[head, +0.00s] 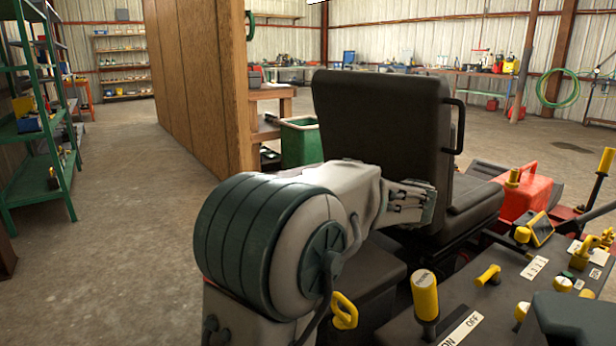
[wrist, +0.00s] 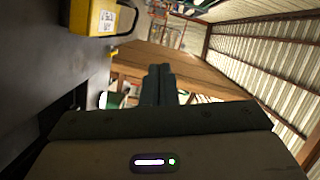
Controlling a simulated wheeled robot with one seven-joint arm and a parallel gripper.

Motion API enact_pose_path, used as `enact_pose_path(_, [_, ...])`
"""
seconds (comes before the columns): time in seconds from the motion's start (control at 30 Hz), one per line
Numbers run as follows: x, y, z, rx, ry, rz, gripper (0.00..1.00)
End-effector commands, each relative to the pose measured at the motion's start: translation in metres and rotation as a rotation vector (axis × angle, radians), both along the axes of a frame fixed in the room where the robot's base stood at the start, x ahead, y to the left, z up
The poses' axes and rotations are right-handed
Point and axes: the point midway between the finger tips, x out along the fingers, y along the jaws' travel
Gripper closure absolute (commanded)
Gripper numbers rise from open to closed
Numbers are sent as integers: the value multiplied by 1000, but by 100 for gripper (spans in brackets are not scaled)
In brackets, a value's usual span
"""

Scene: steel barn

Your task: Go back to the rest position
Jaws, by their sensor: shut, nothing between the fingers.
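My gripper (wrist: 158,72) shows in the wrist view with its two dark fingers together and nothing between them. It points toward the wooden partition (wrist: 185,70), and no object touches the fingertips. In the head view my arm is folded in front of the black seat (head: 380,120), reaching to the right. In that view I cannot make out the fingertips.
A control console (head: 470,315) with yellow knobs and levers lies at the lower right, with a red box (head: 528,190) behind it. A green bin (head: 301,142) stands by the wooden partition (head: 200,75). Green shelves (head: 45,130) stand left; the floor between is clear.

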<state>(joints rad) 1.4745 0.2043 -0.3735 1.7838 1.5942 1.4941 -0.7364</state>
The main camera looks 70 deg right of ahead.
Motion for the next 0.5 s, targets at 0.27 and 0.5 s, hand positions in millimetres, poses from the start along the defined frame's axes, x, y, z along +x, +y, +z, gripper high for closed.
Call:
enact_pose_path(0.27, [-5,3,1,0,0,-1,100])
enact_pose_path(0.5, [40,28,16,52,52,95,100])
